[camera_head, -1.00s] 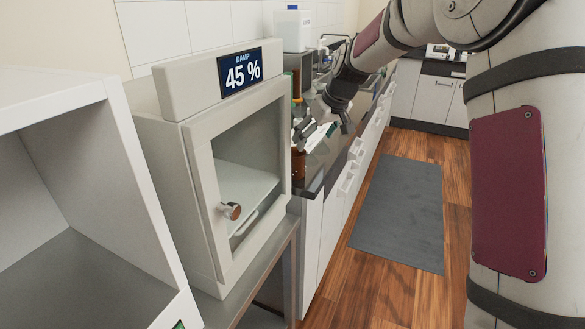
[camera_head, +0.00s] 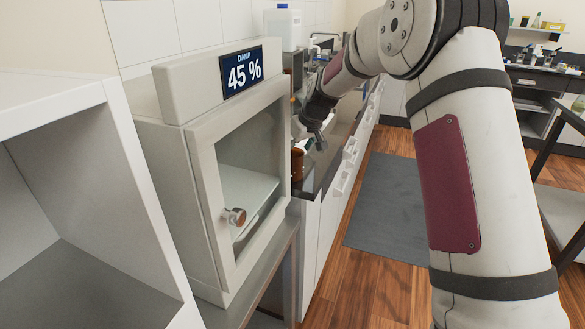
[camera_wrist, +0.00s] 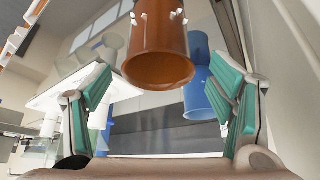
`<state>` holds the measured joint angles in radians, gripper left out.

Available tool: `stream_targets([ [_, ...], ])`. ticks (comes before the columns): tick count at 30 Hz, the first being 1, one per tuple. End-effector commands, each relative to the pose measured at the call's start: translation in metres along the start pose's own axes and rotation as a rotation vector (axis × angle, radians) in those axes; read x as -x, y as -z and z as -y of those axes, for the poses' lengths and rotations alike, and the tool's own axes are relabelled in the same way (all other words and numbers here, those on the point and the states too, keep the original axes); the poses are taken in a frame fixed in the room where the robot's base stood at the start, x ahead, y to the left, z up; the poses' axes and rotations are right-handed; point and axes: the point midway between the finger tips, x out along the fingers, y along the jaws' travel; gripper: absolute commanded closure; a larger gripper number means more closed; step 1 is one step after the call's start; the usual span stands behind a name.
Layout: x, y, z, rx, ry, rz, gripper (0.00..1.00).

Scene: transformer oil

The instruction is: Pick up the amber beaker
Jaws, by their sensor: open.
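The amber beaker (camera_head: 297,165) stands on the counter just past the right edge of the damp cabinet; its left part is hidden behind the cabinet. My gripper (camera_head: 311,142) is beside it and slightly above in the head view, its fingers mostly hidden. In the wrist view my gripper (camera_wrist: 160,112) is open, with a green-padded finger on each side. The amber beaker (camera_wrist: 160,45) shows large at the top centre, between the fingers in the picture and apart from both. I cannot tell its exact depth.
The grey damp cabinet (camera_head: 172,100), marked 45 %, stands close at the left of the beaker. A blue vessel (camera_wrist: 202,92) shows behind the beaker, near the right finger in the picture. A white jug (camera_head: 284,28) stands farther back. The floor mat (camera_head: 388,203) is clear.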

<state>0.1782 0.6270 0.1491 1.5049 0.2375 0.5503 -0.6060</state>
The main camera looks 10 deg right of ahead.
Motion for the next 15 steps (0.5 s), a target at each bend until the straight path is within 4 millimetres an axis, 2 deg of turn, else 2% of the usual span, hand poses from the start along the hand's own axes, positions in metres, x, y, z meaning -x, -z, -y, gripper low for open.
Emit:
stream_targets([
  [5, -0.011, 0.0, 0.0, 0.0, 0.0, 0.001, 0.24],
  [15, -0.054, 0.0, -0.001, 0.0, 0.0, 0.001, 0.24],
])
